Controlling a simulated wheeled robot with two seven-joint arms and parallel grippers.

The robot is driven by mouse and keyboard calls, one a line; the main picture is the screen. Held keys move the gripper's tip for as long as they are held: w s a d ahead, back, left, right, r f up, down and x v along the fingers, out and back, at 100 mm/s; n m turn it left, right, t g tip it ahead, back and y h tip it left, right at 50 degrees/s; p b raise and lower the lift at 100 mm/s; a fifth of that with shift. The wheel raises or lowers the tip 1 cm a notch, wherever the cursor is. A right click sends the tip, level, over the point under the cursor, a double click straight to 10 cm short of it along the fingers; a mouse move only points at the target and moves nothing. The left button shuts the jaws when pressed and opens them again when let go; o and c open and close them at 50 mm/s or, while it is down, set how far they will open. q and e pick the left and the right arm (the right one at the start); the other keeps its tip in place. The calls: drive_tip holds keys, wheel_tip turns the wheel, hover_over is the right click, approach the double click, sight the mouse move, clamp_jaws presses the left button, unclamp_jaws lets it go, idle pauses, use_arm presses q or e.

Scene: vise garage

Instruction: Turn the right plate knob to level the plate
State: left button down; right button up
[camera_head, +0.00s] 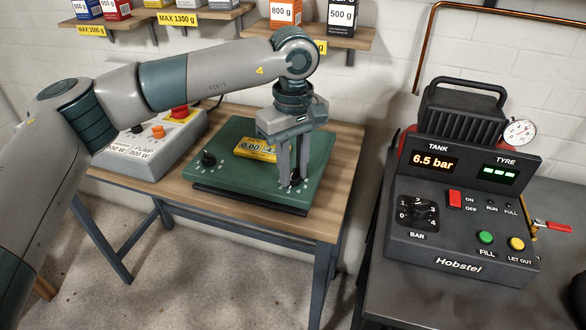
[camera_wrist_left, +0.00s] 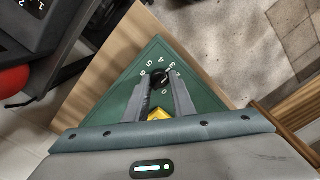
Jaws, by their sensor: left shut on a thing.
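The green plate (camera_head: 235,180) lies on the wooden table, with a numbered dial at each front corner. A yellow level display (camera_head: 256,150) on it reads about 0.00, partly hidden by my arm. The left plate knob (camera_head: 208,158) is black and free. My left gripper (camera_head: 293,180) points straight down at the right plate knob (camera_head: 296,182), mostly hidden by the fingers in the head view. In the left wrist view, my left gripper (camera_wrist_left: 160,88) has its fingers on both sides of the black right knob (camera_wrist_left: 160,77), shut on it. My right gripper is not in view.
A dark compressor panel (camera_head: 462,225) stands on a separate bench at right. Shelves (camera_head: 310,35) with weight boxes hang above.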

sight(293, 172)
use_arm(q)
drive_tip(key=shift+r, duration=0.1)
drive_tip(key=c, duration=1.5)
unclamp_jaws()
drive_tip(key=shift+r, duration=0.65)
wheel_tip(293, 172, up, 16)
drive_tip(key=shift+r+b, duration=0.1)
drive_tip(key=shift+b, duration=0.6)
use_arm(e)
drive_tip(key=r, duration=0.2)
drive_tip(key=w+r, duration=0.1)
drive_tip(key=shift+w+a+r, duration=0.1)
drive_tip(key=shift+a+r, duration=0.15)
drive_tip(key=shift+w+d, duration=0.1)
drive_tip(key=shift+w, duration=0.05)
